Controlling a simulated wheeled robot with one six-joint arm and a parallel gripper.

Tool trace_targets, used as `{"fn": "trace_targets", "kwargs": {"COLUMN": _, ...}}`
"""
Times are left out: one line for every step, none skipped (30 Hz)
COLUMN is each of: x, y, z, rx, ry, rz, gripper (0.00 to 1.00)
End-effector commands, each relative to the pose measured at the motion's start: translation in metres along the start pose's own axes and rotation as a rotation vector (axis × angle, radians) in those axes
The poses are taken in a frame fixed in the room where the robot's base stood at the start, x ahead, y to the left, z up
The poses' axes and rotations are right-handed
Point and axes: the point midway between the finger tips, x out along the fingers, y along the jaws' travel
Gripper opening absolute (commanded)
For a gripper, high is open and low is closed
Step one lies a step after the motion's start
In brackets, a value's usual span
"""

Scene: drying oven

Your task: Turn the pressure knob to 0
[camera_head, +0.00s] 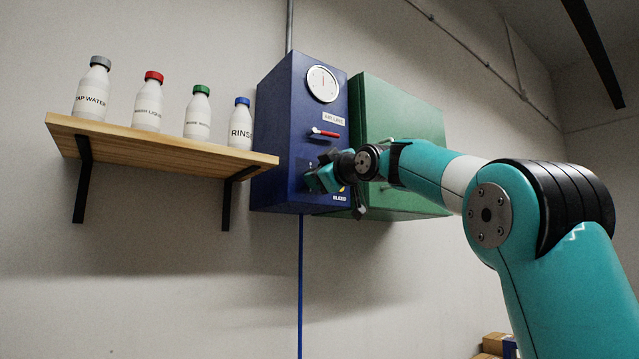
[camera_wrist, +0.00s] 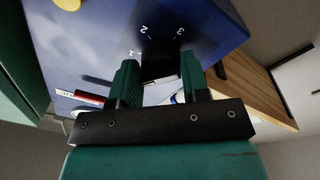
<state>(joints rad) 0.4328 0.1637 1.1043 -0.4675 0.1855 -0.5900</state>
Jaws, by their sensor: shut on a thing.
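The blue air line box (camera_head: 272,140) hangs on the wall, with a round white dial gauge (camera_head: 322,83) near its top and a red lever (camera_head: 325,132) below. My gripper (camera_head: 318,180) is at the lower front of the box and hides the knob in the head view. In the wrist view, the black pressure knob (camera_wrist: 160,60) sits between the two green fingers of my gripper (camera_wrist: 160,80), which is shut on it. White digits 1, 2 and 3 show on the blue face around the knob. Which digit the knob points at I cannot tell.
A wooden shelf (camera_head: 160,148) with several capped bottles is on the wall left of the box. A green cabinet (camera_head: 400,115) stands close on the right. A yellow part (camera_wrist: 68,4) shows on the panel in the wrist view. Cardboard boxes (camera_head: 493,343) lie low at right.

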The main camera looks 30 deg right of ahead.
Motion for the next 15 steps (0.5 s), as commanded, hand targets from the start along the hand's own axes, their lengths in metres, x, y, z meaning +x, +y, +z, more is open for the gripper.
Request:
{"fn": "trace_targets", "kwargs": {"x": -0.0003, "y": -0.0030, "z": 0.0009, "rx": -0.046, "ry": 0.006, "rz": -0.007, "gripper": 0.18}}
{"fn": "trace_targets", "kwargs": {"x": -0.0003, "y": -0.0029, "z": 0.0010, "rx": -0.074, "ry": 0.007, "rz": -0.009, "gripper": 0.18}}
{"fn": "trace_targets", "kwargs": {"x": -0.0004, "y": -0.0026, "z": 0.0010, "rx": -0.112, "ry": 0.009, "rz": -0.010, "gripper": 0.18}}
{"fn": "trace_targets", "kwargs": {"x": -0.0002, "y": -0.0027, "z": 0.0013, "rx": -0.139, "ry": 0.011, "rz": -0.012, "gripper": 0.18}}
{"fn": "trace_targets", "kwargs": {"x": -0.0001, "y": -0.0028, "z": 0.0013, "rx": -0.166, "ry": 0.013, "rz": -0.014, "gripper": 0.18}}
{"fn": "trace_targets", "kwargs": {"x": -0.0001, "y": -0.0028, "z": 0.0012, "rx": -0.203, "ry": 0.015, "rz": -0.017, "gripper": 0.18}}
{"fn": "trace_targets", "kwargs": {"x": 0.0000, "y": -0.0029, "z": 0.0014, "rx": -0.229, "ry": 0.016, "rz": -0.019, "gripper": 0.18}}
{"fn": "trace_targets", "kwargs": {"x": 0.0001, "y": -0.0029, "z": 0.0016, "rx": -0.255, "ry": 0.017, "rz": -0.021, "gripper": 0.18}}
{"fn": "trace_targets", "kwargs": {"x": 0.0000, "y": -0.0027, "z": 0.0013, "rx": -0.289, "ry": 0.019, "rz": -0.022, "gripper": 0.18}}
{"fn": "trace_targets", "kwargs": {"x": 0.0000, "y": -0.0027, "z": 0.0012, "rx": -0.313, "ry": 0.021, "rz": -0.024, "gripper": 0.18}}
{"fn": "trace_targets", "kwargs": {"x": 0.0000, "y": -0.0028, "z": 0.0012, "rx": -0.336, "ry": 0.023, "rz": -0.026, "gripper": 0.18}}
{"fn": "trace_targets", "kwargs": {"x": 0.0000, "y": -0.0029, "z": 0.0010, "rx": -0.367, "ry": 0.025, "rz": -0.028, "gripper": 0.18}}
{"fn": "trace_targets", "kwargs": {"x": 0.0000, "y": -0.0029, "z": 0.0010, "rx": -0.388, "ry": 0.026, "rz": -0.029, "gripper": 0.18}}
{"fn": "trace_targets", "kwargs": {"x": 0.0001, "y": -0.0029, "z": 0.0011, "rx": -0.408, "ry": 0.027, "rz": -0.031, "gripper": 0.18}}
{"fn": "trace_targets", "kwargs": {"x": 0.0003, "y": -0.0030, "z": 0.0016, "rx": -0.434, "ry": 0.028, "rz": -0.033, "gripper": 0.18}}
